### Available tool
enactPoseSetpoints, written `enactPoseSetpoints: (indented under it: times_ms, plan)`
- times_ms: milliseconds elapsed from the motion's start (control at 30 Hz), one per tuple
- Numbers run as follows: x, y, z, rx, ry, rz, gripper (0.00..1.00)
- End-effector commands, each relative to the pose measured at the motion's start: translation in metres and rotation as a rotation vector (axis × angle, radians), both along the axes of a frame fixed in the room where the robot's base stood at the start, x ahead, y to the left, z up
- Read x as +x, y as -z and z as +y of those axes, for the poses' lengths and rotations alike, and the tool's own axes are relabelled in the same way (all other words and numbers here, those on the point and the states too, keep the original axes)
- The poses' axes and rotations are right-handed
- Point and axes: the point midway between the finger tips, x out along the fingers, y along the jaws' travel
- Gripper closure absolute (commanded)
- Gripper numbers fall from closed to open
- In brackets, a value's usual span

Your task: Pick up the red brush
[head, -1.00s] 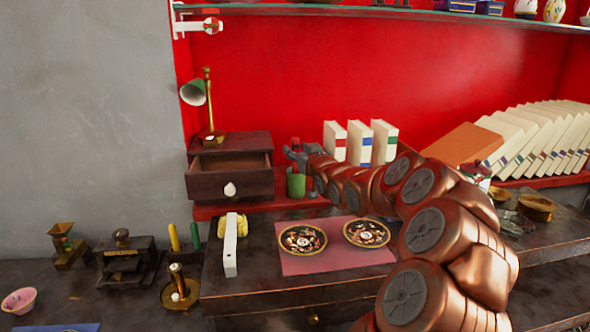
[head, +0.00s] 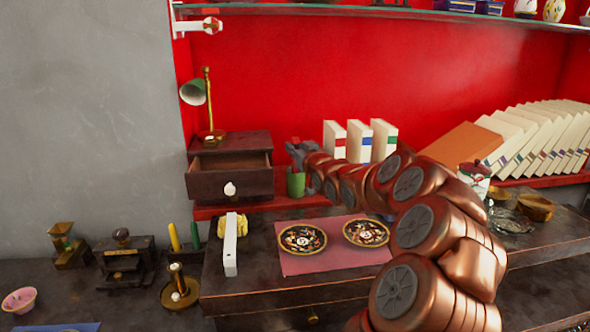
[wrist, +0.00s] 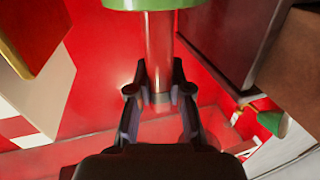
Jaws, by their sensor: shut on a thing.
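The red brush (wrist: 160,50) shows in the wrist view as a reddish shaft running out of a green holder (wrist: 150,4). My gripper (wrist: 158,93) is shut on this shaft, one finger on each side. In the head view my gripper (head: 299,152) is just above the green holder (head: 296,184), and a small red tip shows at its top. The holder stands on the red shelf, right of the dark wooden drawer box. The brush's lower end is hidden in the wrist view; whether it is inside the holder I cannot tell.
The drawer box (head: 229,185), its drawer open, stands close left of the gripper, with a green lamp (head: 194,92) on it. White books (head: 358,142) stand close right. Two patterned plates (head: 302,239) lie on a pink mat in front.

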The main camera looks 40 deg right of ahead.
Motion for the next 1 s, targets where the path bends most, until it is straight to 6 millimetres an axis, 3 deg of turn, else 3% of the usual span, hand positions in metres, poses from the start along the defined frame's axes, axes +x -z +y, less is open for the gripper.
enactPoseSetpoints:
  times_ms: [267,800,1000]
  plan:
    - [0.000,-0.004,0.000,0.000,-0.001,-0.001,1.00]
    - [0.001,-0.090,0.001,0.001,-0.003,-0.002,1.00]
    - [0.000,-0.100,0.000,0.001,0.000,0.000,1.00]
